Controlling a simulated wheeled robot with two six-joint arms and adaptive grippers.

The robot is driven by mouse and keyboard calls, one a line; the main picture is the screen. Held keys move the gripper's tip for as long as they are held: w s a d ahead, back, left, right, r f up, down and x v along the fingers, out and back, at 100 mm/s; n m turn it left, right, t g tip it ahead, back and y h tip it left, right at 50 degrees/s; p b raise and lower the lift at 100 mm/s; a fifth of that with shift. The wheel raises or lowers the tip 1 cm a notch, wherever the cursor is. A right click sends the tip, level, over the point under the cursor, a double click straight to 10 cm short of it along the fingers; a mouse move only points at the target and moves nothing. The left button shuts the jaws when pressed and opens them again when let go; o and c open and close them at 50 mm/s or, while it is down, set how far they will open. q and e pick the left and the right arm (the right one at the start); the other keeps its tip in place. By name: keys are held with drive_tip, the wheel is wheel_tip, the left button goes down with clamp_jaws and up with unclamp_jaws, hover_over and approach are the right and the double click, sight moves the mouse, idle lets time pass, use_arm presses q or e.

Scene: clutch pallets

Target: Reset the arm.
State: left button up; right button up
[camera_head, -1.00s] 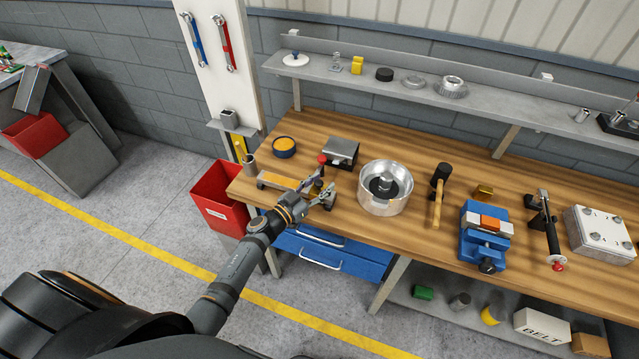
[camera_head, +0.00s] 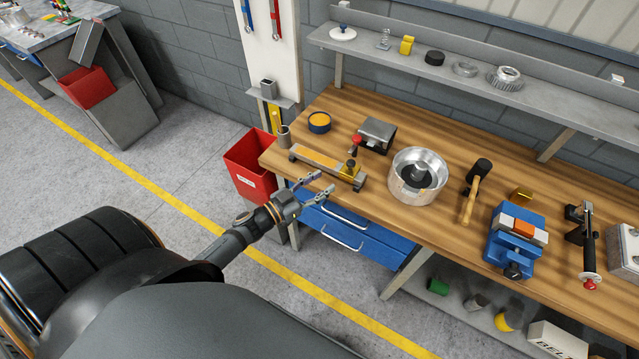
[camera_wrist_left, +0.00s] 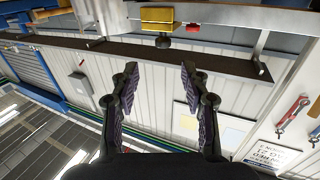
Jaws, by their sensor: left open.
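My left arm comes in from the lower left of the head view. Its gripper (camera_head: 321,184) is open and empty, just off the front edge of the wooden workbench (camera_head: 345,205), close to an orange-topped fixture (camera_head: 325,164) on the bench. In the left wrist view the two fingers (camera_wrist_left: 158,82) stand apart with nothing between them, and a pale panelled wall shows behind them. My right gripper is in neither view.
A metal bowl-like part (camera_head: 405,190), a hammer (camera_head: 471,197) and a blue vise (camera_head: 507,246) stand on the bench. Blue drawers (camera_head: 350,238) are below. The floor at left is open.

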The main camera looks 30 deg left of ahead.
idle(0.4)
use_arm(q)
drive_tip(key=s+a+f+n+g+y+b, duration=0.1)
drive_tip(key=s+a+f+n+g+y, duration=0.25)
drive_tip(key=f, duration=1.05)
drive_tip(key=s+a+f+n+g+y+b, duration=0.15)
drive_tip(key=s+a+f+y, duration=0.35)
drive_tip(key=f, duration=0.8)
drive_tip(key=s+d+f+g, duration=0.1)
drive_tip(key=s+f+g, duration=0.2)
drive_tip(key=s+f, duration=0.3)
drive_tip(key=s+d+f+g+b, duration=0.1)
drive_tip(key=s+f+g, duration=0.2)
drive_tip(key=s+f, duration=0.4)
drive_tip(key=s+d+f+g, duration=0.2)
drive_tip(key=s+f+g, duration=0.2)
drive_tip(key=s, duration=1.2)
wheel_tip(320, 180, down, 3)
drive_tip(key=shift+f+m, duration=0.1)
drive_tip(key=shift+m, duration=0.2)
